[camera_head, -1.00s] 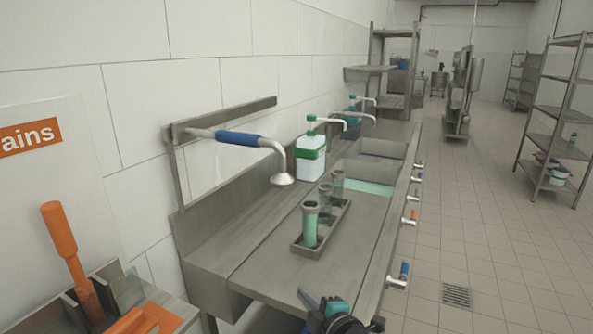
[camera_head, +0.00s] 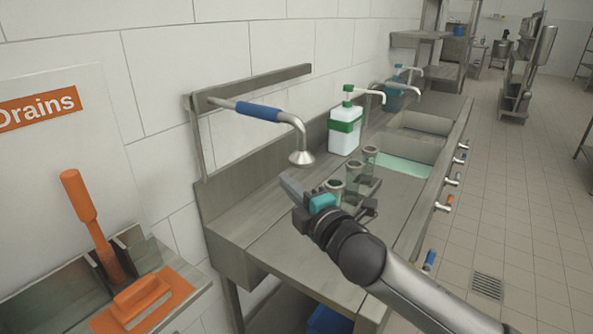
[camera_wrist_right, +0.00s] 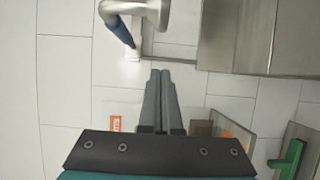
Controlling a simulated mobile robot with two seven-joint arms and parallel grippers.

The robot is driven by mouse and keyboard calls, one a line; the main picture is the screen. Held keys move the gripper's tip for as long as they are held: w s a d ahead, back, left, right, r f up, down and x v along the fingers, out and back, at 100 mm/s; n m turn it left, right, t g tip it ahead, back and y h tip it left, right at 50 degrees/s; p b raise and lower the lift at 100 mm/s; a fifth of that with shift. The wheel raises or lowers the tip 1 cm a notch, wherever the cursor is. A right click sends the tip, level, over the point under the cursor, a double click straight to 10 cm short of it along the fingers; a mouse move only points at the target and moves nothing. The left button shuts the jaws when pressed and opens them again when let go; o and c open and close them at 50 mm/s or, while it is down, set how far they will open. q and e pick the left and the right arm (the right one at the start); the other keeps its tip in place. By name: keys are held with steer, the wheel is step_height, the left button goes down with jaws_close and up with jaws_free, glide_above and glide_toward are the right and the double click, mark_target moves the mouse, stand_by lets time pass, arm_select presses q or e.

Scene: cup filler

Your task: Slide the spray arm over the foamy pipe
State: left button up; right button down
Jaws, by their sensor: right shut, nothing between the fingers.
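The spray arm (camera_head: 258,111) is a metal pipe with a blue sleeve and a downturned, flared nozzle (camera_head: 301,157). It hangs from a wall frame above the sink counter. It also shows at the top of the right wrist view (camera_wrist_right: 119,26). Several clear upright tubes stand in a row below and right of the nozzle. The nearest tube (camera_head: 333,186) is partly hidden by my right gripper, so its foam cannot be made out. My right gripper (camera_head: 290,187) is shut and empty, just below the nozzle and apart from it. My left gripper is not in view.
A white and green soap bottle (camera_head: 345,129) stands behind the tubes, with a teal bottle (camera_head: 393,97) farther back. Sink basins (camera_head: 424,146) lie beyond. Orange tools (camera_head: 143,297) sit at the lower left.

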steer(key=shift+w+d, duration=0.25)
steer(key=shift+w, duration=0.65)
steer(key=shift+w+d, duration=0.2)
steer(key=shift+w, duration=0.75)
steer(key=shift+w+d, duration=0.25)
steer(key=shift+w, duration=0.65)
